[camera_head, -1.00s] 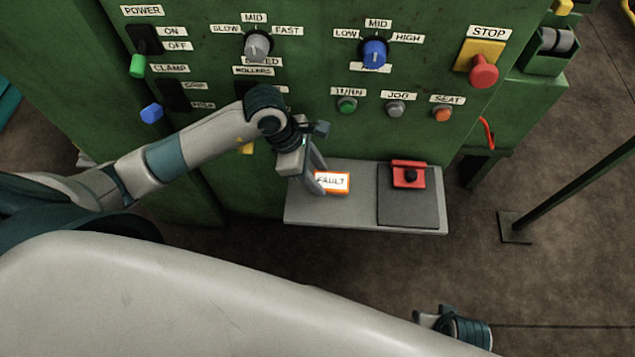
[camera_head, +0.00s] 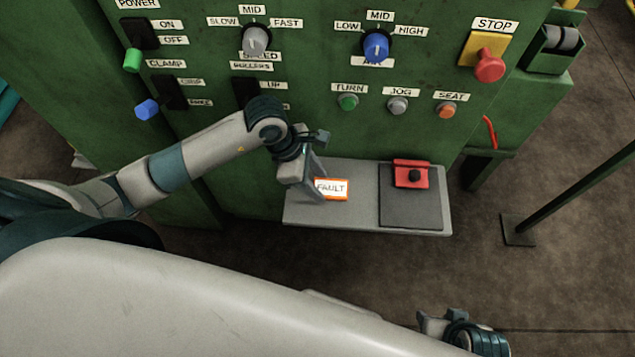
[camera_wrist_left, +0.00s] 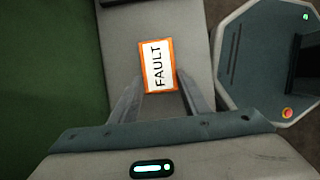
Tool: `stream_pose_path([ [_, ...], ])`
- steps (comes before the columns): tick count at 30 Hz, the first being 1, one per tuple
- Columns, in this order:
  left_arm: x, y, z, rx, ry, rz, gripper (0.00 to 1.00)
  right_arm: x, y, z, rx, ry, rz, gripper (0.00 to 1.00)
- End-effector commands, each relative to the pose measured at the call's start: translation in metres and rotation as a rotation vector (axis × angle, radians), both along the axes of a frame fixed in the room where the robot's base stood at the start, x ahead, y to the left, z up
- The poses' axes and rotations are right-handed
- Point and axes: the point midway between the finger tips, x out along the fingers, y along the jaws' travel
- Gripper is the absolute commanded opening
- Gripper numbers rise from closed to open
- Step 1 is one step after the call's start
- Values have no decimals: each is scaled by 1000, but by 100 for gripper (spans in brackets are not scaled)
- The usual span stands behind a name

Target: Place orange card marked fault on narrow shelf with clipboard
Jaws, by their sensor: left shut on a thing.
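The orange card (camera_head: 331,189) has a white face marked FAULT. In the head view it is over the left part of the narrow grey shelf (camera_head: 358,218), left of the clipboard. My left gripper (camera_wrist_left: 158,88) is shut on the card, which shows between its fingers in the left wrist view (camera_wrist_left: 158,66). I cannot tell whether the card touches the shelf. The clipboard (camera_head: 405,212) is a dark grey board with a red clip, lying on the right of the shelf. My right gripper (camera_head: 440,322) is partly seen at the bottom; its jaws are unclear.
The green machine panel (camera_head: 320,110) rises behind the shelf with knobs, buttons and switches. A red stop button (camera_head: 489,65) is at upper right. A dark post (camera_head: 575,195) stands on the floor at the right. A strip of shelf between card and clipboard is bare.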

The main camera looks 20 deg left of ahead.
Motion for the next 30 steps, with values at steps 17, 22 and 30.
stream_pose_path([
  [17,0,0,-1,0,0,-1,61,2,3,0,6,-10,2,42],
  [22,0,0,-1,0,0,-1,61,1,1,0,4,-7,2,42],
  [30,-1,3,9,0,-1,-1,61,0,-3,-5,-8,16,-3,42],
])
